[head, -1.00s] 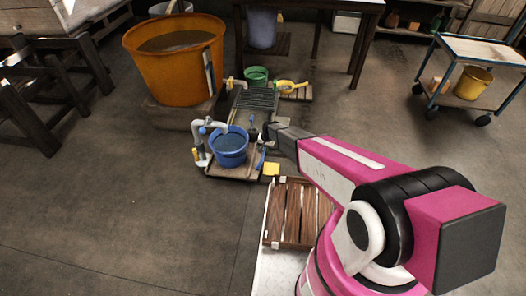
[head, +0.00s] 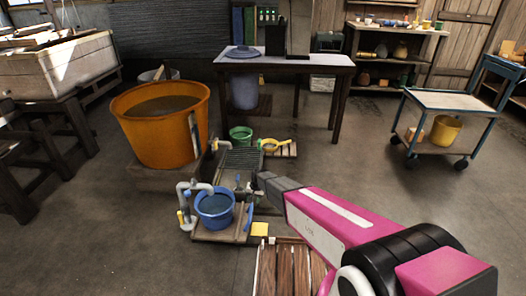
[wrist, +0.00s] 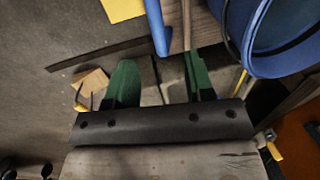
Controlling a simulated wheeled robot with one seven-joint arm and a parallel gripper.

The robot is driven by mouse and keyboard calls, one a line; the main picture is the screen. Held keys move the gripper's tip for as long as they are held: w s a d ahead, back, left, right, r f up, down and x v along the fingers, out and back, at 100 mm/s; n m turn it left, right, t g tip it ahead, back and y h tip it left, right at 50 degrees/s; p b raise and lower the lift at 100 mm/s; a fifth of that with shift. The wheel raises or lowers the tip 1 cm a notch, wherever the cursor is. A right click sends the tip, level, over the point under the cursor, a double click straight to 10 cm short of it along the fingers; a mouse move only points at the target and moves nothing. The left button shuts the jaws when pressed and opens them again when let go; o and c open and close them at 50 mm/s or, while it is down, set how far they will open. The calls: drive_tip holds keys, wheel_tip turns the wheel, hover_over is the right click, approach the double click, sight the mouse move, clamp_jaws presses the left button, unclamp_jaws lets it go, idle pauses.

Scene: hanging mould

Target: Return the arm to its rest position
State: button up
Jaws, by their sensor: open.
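My pink arm (head: 325,222) reaches forward from the lower right of the head view. Its dark wrist end (head: 275,187) is above and right of the blue bucket (head: 215,207). In the wrist view my gripper (wrist: 158,82) has two green fingers spread apart with nothing between them. The blue bucket (wrist: 285,38) is at the upper right there, beside the fingers. The fingers are hard to make out in the head view.
A big orange tub (head: 160,137) stands at left behind the bucket. A green bucket (head: 240,136) and yellow scoop (head: 271,144) sit farther back. A slatted wooden crate (head: 287,268) is below my arm. A trolley (head: 450,102) is at right; floor between is clear.

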drive_tip(key=s+d+r, duration=0.7)
drive_tip(key=d+r, duration=0.3)
drive_tip(key=s+d+r+h, duration=0.1)
drive_tip(key=s+d+r, duration=0.6)
drive_tip(key=d+r, duration=0.3)
drive_tip(key=s+d+r+h, duration=0.1)
drive_tip(key=s+d+r, duration=0.6)
drive_tip(key=d, duration=0.5)
wheel_tip(320, 180, up, 3)
drive_tip(key=shift+d+f, duration=0.1)
drive_tip(key=shift+d, duration=0.05)
drive_tip(key=shift+s, duration=0.1)
